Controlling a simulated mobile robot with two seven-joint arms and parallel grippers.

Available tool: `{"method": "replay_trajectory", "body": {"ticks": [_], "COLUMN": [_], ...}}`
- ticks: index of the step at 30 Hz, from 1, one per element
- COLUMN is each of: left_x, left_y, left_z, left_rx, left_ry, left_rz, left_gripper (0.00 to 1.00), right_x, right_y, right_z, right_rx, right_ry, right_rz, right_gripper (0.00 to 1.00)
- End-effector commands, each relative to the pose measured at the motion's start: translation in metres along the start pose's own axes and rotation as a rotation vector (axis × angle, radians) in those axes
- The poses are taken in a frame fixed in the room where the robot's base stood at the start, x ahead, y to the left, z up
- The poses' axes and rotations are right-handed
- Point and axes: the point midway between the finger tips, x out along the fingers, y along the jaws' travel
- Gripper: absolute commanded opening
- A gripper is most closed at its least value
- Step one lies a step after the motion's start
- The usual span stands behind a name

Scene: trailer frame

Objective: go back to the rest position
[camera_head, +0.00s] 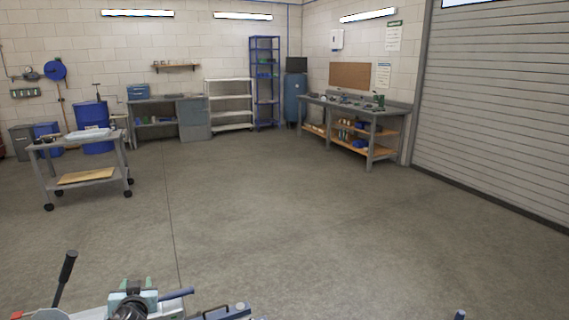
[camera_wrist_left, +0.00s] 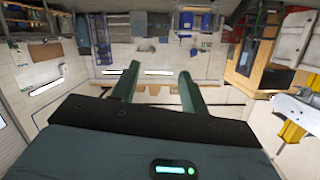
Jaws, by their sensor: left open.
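My left gripper (camera_wrist_left: 157,82) shows in the left wrist view, its two dark green fingers spread apart with nothing between them. That view is upside down, with the far wall and ceiling lights behind the fingers. In the head view, a black-handled lever (camera_head: 65,272), a pale green and dark piece (camera_head: 134,298) and a blue bar (camera_head: 176,294) show at the bottom edge, cut off by the frame. I cannot tell whether the pale green piece is part of my left gripper. My right gripper is not in view.
A wheeled grey cart (camera_head: 88,176) stands at the left, near a blue drum (camera_head: 91,114). The middle floor is clear. A yellow and white structure (camera_wrist_left: 292,130) shows beside the left gripper.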

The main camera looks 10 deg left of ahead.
Motion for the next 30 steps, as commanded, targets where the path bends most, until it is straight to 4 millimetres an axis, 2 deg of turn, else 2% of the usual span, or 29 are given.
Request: {"method": "replay_trajectory", "body": {"ticks": [3,6,17,26,30], "left_x": [-0.002,-0.005,-0.017,-0.075,-0.118], "left_y": [0.026,0.043,0.077,0.098,0.105], "left_z": [0.002,0.001,-0.015,0.077,0.13], "left_rx": [0.084,0.139,0.255,0.27,0.267], "left_ry": [-0.008,0.01,0.129,0.038,-0.026], "left_rz": [0.136,0.227,0.408,0.494,0.542], "left_gripper": [0.45,0.45,0.45,0.45,0.45], "right_x": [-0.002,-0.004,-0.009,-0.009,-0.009], "right_y": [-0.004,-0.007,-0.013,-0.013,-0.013], "right_z": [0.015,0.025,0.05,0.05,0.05], "right_rx": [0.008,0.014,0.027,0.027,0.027], "right_ry": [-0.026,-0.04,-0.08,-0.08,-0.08], "right_rz": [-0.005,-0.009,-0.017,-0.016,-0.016], "right_gripper": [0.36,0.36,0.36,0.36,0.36]}}
